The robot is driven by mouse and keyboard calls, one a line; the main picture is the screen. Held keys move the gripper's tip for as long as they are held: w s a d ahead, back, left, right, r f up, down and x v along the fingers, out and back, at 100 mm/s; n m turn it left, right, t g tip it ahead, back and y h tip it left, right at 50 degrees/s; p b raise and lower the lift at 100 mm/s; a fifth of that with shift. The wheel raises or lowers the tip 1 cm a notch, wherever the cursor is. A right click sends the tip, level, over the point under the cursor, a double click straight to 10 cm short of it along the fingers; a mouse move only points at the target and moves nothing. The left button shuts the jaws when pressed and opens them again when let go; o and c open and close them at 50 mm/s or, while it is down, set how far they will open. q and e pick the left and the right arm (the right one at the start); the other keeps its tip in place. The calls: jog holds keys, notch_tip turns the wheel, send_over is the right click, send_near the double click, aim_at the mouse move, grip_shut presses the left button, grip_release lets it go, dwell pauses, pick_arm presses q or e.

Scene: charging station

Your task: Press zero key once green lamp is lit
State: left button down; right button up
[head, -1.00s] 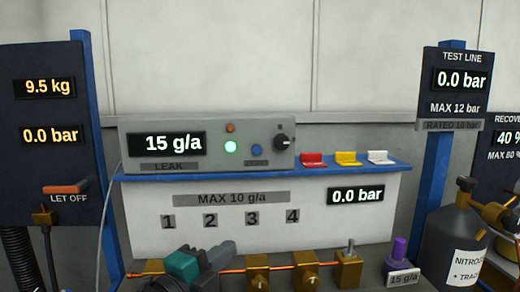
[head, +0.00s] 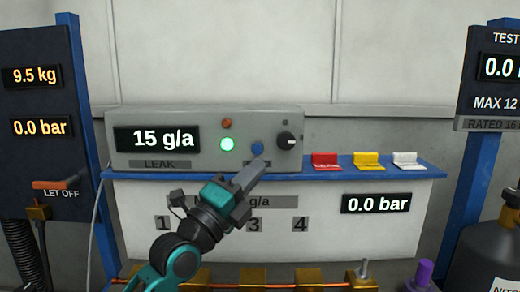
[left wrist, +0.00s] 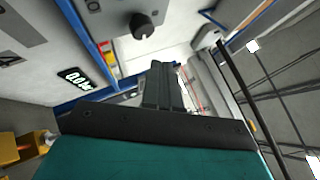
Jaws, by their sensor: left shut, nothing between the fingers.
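The grey leak meter (head: 110,150) stands on the blue shelf and its display (head: 157,138) reads 15 g/a. Its green lamp (head: 227,144) glows bright; the orange lamp (head: 226,123) above it looks dull. The round blue key (head: 257,147) sits right of the green lamp. The label under it is mostly covered by my left gripper (head: 257,167), so I cannot read it. That gripper is shut and empty, its tips just below the blue key in the picture; whether they touch the meter I cannot tell. The shut fingers also show in the left wrist view (left wrist: 162,82).
A black knob (head: 288,141) is right of the blue key. Red (head: 325,160), yellow (head: 366,160) and white (head: 406,160) flip pieces stand on the blue shelf (head: 437,173). Brass valves (head: 308,279) line the pipe below. The wall above the meter is clear.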

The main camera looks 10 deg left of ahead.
pick_arm(q)
jog(key=b, duration=0.7)
send_near(257, 149)
jog(key=w+d+r, duration=0.1)
jog(key=d, duration=0.1)
jog(key=w+d+r, duration=0.2)
jog(key=shift+w+d+r, duration=0.15)
jog(key=shift+w+d, duration=0.05)
jog(key=shift+w, duration=0.05)
dwell(0.4)
dwell(0.9)
jog(key=shift+w+b, duration=0.45)
